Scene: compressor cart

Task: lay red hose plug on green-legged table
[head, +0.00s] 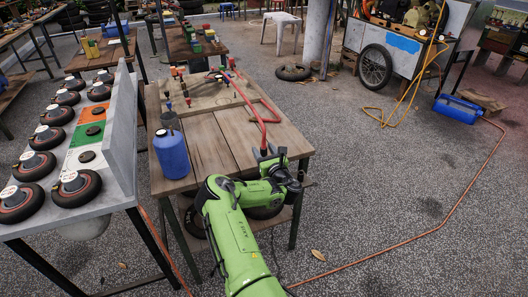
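A wooden-topped table (207,140) with dark green-looking legs (295,219) stands in the middle of the head view. A red hose (271,109) runs over its top from the back and bends down to the front right corner. My gripper (268,156) is at that corner, at the lower end of the red hose. The hose end and plug are hidden or too small to make out there. The fingers are small and dark, and I cannot tell whether they are closed on the hose.
A blue container (171,153) stands at the table's front left. A board with small fittings (200,95) lies at the back. A bench with several wheels (122,165) is close on the left. An orange hose (459,207) crosses the open floor on the right.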

